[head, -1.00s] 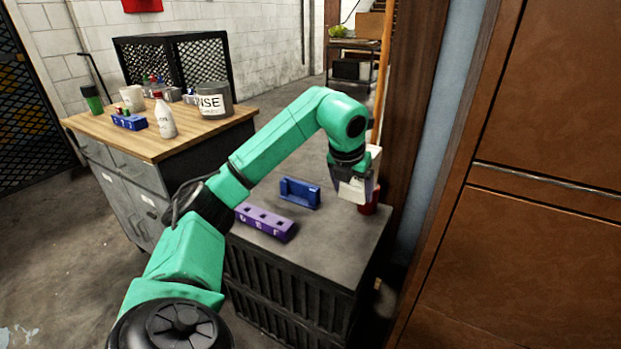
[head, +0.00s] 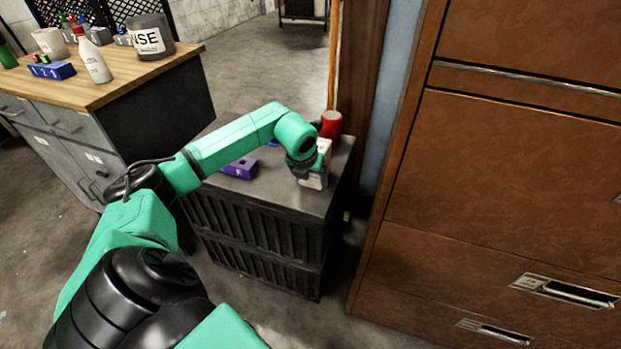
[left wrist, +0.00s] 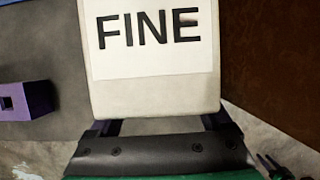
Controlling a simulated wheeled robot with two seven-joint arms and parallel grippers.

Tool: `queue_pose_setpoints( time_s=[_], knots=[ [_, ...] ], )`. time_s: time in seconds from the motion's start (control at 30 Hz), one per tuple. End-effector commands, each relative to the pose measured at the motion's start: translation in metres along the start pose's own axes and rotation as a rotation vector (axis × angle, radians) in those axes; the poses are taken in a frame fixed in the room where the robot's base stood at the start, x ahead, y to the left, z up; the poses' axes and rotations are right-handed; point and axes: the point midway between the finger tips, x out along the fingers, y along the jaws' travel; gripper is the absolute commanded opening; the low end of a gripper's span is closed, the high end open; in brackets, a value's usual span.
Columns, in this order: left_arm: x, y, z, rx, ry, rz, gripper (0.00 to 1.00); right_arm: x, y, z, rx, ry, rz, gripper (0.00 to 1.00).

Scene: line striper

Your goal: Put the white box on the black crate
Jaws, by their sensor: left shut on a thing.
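The white box (head: 317,181) is in my left gripper (head: 303,168), over the right part of the black crate's top in the head view. The left wrist view shows the box (left wrist: 155,90) close up, with a label reading FINE; the gripper's fingers are at its lower end. The black crate (head: 250,233) has ribbed sides and a flat grey top. I cannot tell whether the box touches that top. My right gripper is not in view.
On the crate top, a purple block (head: 240,168) lies left of the box, a blue piece (head: 272,143) is partly hidden behind my arm, and a red cup (head: 331,124) stands at the back. Brown drawers (head: 500,180) rise close on the right. A wooden-topped bench (head: 120,93) stands left.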

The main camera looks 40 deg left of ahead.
Motion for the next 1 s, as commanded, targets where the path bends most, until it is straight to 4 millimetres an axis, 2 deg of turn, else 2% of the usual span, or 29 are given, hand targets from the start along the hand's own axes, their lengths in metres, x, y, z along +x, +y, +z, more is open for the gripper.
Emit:
queue_pose_setpoints(
  time_s=[0.13,0.17,0.2,0.43,0.53,0.67,0.9,1.0],
  knots=[
    [0.001,0.0,0.0,0.0,0.0,0.0,0.18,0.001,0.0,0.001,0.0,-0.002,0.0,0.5],
    [0.001,0.0,0.0,0.0,0.0,0.0,0.9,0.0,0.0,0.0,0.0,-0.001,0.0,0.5],
    [0.001,0.0,0.0,0.0,0.0,0.0,1.0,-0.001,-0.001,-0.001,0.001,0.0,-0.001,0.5],
    [0.0,0.0,0.0,0.0,0.0,0.0,1.0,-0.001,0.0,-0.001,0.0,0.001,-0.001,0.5],
    [-0.007,0.001,0.002,0.0,-0.002,0.001,1.0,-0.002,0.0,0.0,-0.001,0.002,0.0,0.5],
    [-0.035,0.001,0.002,0.003,-0.004,0.004,1.0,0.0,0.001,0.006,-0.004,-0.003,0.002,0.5],
    [-0.099,0.001,0.002,0.001,-0.003,0.003,1.0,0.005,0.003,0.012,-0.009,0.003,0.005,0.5],
    [-0.115,0.001,0.001,0.0,-0.002,0.002,1.0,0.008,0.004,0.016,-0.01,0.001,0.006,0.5]
  ],
)
